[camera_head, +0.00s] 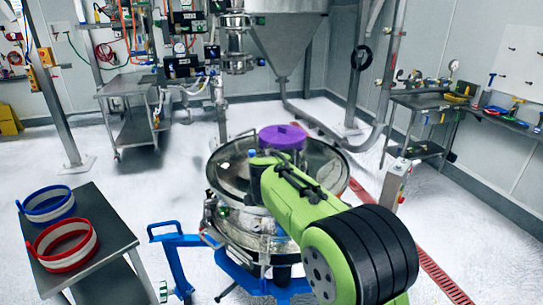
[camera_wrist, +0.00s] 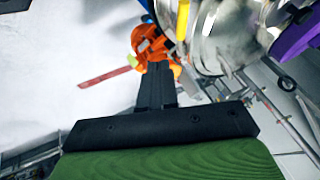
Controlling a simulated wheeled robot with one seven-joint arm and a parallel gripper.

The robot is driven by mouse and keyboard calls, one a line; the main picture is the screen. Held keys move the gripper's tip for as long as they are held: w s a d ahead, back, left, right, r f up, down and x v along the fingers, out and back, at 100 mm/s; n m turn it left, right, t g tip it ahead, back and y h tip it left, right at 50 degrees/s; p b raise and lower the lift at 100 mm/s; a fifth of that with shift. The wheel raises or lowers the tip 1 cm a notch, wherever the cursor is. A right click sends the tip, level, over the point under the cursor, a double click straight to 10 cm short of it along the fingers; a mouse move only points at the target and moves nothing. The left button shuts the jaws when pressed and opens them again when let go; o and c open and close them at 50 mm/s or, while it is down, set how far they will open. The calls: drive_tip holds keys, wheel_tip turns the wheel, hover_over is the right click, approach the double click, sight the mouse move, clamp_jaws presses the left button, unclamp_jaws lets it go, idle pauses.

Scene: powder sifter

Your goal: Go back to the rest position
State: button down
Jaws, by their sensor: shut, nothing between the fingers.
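My gripper (camera_wrist: 160,85) is shut and empty in the wrist view, its black fingers together. In the head view my green arm reaches over the near side of the round metal sifter (camera_head: 228,178); the gripper itself is hidden there. The sifter also shows at the top right of the wrist view (camera_wrist: 225,35), beyond the fingertips. A purple part (camera_head: 283,137) sits on top of the sifter, and purple shows at the right edge of the wrist view (camera_wrist: 297,32). I cannot tell the exact gap between the fingers and the sifter.
A grey table (camera_head: 92,262) at the left carries a blue ring (camera_head: 47,204) and a red ring (camera_head: 63,245). A blue frame (camera_head: 178,262) stands beside the sifter. A workbench (camera_head: 430,104) lines the right wall. An orange part (camera_wrist: 150,40) lies beyond the fingertips. Left floor is open.

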drive_tip(key=s+d+r+n+y, duration=0.1)
drive_tip(key=s+d+r+n, duration=0.15)
drive_tip(key=s, duration=0.35)
drive_tip(key=s+d+r+n, duration=0.1)
drive_tip(key=s+r+n, duration=0.15)
drive_tip(key=s, duration=0.35)
drive_tip(key=s+d+r+n+y, duration=0.1)
drive_tip(key=s+n, duration=0.2)
drive_tip(key=s, duration=0.3)
drive_tip(key=s+f+n, duration=0.2)
drive_tip(key=s+n, duration=0.1)
drive_tip(key=s, duration=0.4)
drive_tip(key=s+a+f+n+y, duration=0.1)
drive_tip(key=s+n, duration=0.3)
drive_tip(key=s, duration=0.4)
drive_tip(key=shift+f, duration=0.9)
drive_tip(key=c, duration=1.8)
unclamp_jaws()
